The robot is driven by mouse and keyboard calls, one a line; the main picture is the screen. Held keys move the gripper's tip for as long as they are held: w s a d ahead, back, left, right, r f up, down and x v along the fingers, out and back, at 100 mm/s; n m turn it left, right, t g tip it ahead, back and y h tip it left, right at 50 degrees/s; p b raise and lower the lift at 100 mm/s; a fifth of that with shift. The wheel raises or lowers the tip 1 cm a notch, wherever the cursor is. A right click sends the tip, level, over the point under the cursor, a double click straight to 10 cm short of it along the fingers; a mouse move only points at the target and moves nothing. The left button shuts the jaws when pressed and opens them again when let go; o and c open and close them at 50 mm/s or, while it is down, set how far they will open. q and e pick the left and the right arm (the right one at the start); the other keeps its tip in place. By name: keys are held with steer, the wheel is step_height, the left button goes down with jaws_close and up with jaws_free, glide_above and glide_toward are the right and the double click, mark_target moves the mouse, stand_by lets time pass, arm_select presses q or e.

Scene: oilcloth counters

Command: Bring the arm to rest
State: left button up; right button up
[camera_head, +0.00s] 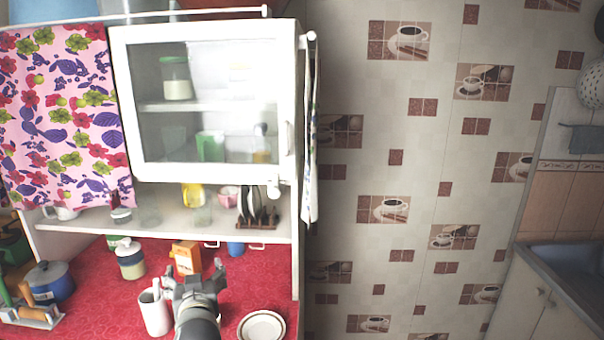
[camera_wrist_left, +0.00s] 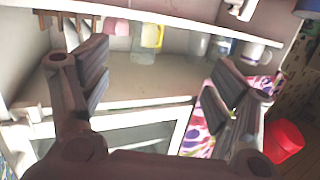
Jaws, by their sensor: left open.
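My left gripper (camera_head: 192,276) is over the red counter (camera_head: 90,310), its fingers pointing toward the cupboard. It also shows in the left wrist view (camera_wrist_left: 160,72), with its two dark finger pads wide apart and nothing between them. A white mug (camera_head: 155,312) stands just left of the gripper in the head view; I cannot tell if they touch. An orange box (camera_head: 186,257) is behind the fingers. My right gripper is in neither view.
A white cupboard (camera_head: 117,100) with a glass door hangs above the shelf (camera_head: 170,222). A white plate (camera_head: 261,327) is to the right of my arm. A lidded jar (camera_head: 131,262) and blue pot (camera_head: 51,283) are to the left. A floral curtain (camera_head: 65,115) hangs at left.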

arm_select(q)
steer(key=s+f+m+g+h, duration=0.25)
steer(key=s+f+g, duration=0.35)
steer(key=s+f, duration=1.2)
steer(key=s+d+f+m+g+h, duration=0.2)
steer(key=s+g, duration=0.1)
steer(key=s, duration=0.8)
steer(key=s+d+f+m+g+h, duration=0.1)
steer(key=s+d+f+g, duration=0.15)
steer(key=s, duration=0.85)
step_height(320, 180, down, 30)
steer(key=s+g+b, duration=0.1)
steer(key=s+b, duration=0.1)
steer(key=b, duration=0.2)
steer(key=s+a+f+b, duration=0.2)
steer(key=s+f, duration=0.6)
steer(key=f, duration=0.2)
steer(key=s+a+f+g+b, duration=0.1)
steer(key=s+a+f, duration=0.1)
steer(key=s+f, duration=0.6)
step_height(320, 180, down, 2)
steer(key=shift+s+f+b, duration=0.1)
steer(key=shift+s+b, duration=0.25)
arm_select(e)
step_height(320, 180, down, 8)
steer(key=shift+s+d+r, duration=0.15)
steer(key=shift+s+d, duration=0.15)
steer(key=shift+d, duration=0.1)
